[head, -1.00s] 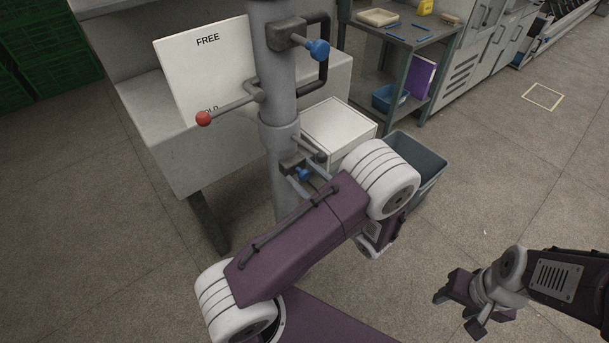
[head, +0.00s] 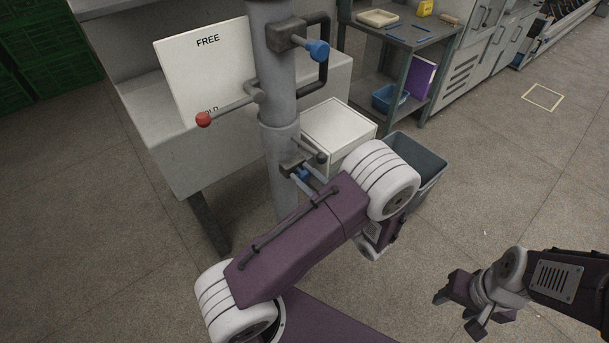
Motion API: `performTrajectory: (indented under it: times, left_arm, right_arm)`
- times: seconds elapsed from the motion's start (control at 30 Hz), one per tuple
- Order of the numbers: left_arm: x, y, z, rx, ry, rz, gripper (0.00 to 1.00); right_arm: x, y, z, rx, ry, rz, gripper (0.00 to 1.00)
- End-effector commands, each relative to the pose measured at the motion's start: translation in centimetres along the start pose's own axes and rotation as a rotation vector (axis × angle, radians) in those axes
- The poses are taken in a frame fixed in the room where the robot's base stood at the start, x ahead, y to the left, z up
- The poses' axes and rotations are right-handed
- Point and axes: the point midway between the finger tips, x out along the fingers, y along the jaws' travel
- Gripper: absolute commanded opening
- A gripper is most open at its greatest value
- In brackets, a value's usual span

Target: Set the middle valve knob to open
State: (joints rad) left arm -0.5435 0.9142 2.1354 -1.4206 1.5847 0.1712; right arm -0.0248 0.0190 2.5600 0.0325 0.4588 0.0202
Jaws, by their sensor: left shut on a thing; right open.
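A grey vertical pipe (head: 281,150) carries the valves. An upper blue knob (head: 318,50) sits on a dark valve block near the top. A lower blue knob (head: 302,173) sits on a second block, partly hidden by my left gripper. I cannot tell for sure which of them is the middle one, as my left arm hides the lower pipe. My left gripper (head: 309,183) is shut on the lower blue knob; its fingers show only in part behind my arm. My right gripper (head: 458,306) is open and empty over the floor at the lower right, far from the pipe.
A red-tipped lever (head: 204,118) sticks out left from the pipe before a white sign (head: 205,65) reading FREE. A white box (head: 338,128) and a grey bin (head: 425,162) stand behind my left arm. A shelf table (head: 400,35) is behind.

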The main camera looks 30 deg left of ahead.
Motion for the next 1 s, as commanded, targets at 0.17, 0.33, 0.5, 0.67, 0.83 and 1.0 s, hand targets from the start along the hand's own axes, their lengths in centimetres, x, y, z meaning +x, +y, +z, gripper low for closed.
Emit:
performTrajectory:
  times: [0.17,0.33,0.5,0.67,0.83,1.0]
  left_arm:
    - [0.0,0.0,0.0,0.0,0.0,0.001,0.0]
    - [0.0,0.0,0.0,0.0,0.0,0.001,0.0]
    - [0.0,0.0,0.0,0.0,0.0,0.001,0.0]
    - [0.0,0.0,0.0,0.0,0.0,0.001,0.0]
    - [-0.2,0.0,0.0,0.0,0.0,-0.001,0.0]
    - [-2.9,-0.2,0.1,-0.001,0.002,-0.004,0.0]
  right_arm:
    - [0.0,0.0,0.0,0.0,0.0,0.0,0.52]
    - [0.0,0.0,0.0,0.0,0.0,0.0,0.52]
    - [0.0,0.0,0.0,0.0,0.0,0.0,0.52]
    - [0.0,0.0,0.0,0.0,0.0,0.0,0.52]
    - [-0.1,0.0,0.0,0.0,0.0,0.0,0.52]
    - [-0.6,0.0,-0.1,0.0,0.0,0.0,0.52]
